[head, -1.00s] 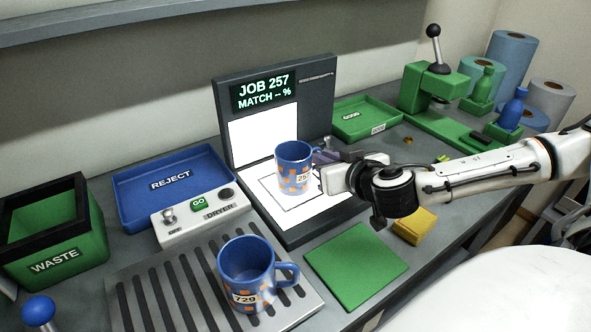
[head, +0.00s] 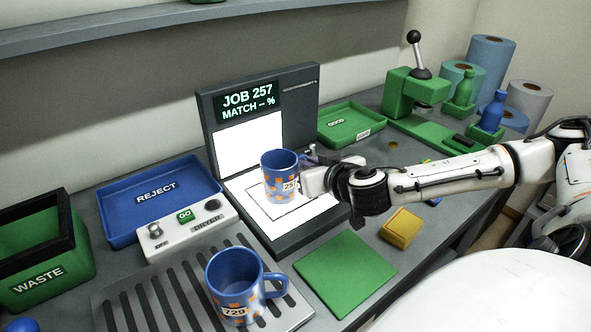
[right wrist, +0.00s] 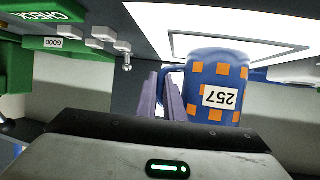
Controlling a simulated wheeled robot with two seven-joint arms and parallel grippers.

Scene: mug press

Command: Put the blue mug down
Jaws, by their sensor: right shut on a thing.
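The blue mug (head: 280,182) with orange squares and a 257 label is upright over the white lit plate (head: 318,207) of the checking stand. My right gripper (head: 311,160) comes in from the right and is shut on the mug's handle side. In the right wrist view the mug (right wrist: 217,90) appears upside down, with the purple fingers (right wrist: 164,95) beside it at the handle. The mug's base is over the outlined square; I cannot tell whether it touches the plate. My left gripper is not in view.
A second blue mug (head: 231,285), labelled 729, stands on the slotted grey rack (head: 160,305). The stand's screen (head: 247,102) reads JOB 257, MATCH – %. Around are a blue REJECT tray (head: 178,211), green GOOD tray (head: 345,139), green mat (head: 345,272) and yellow block (head: 400,228).

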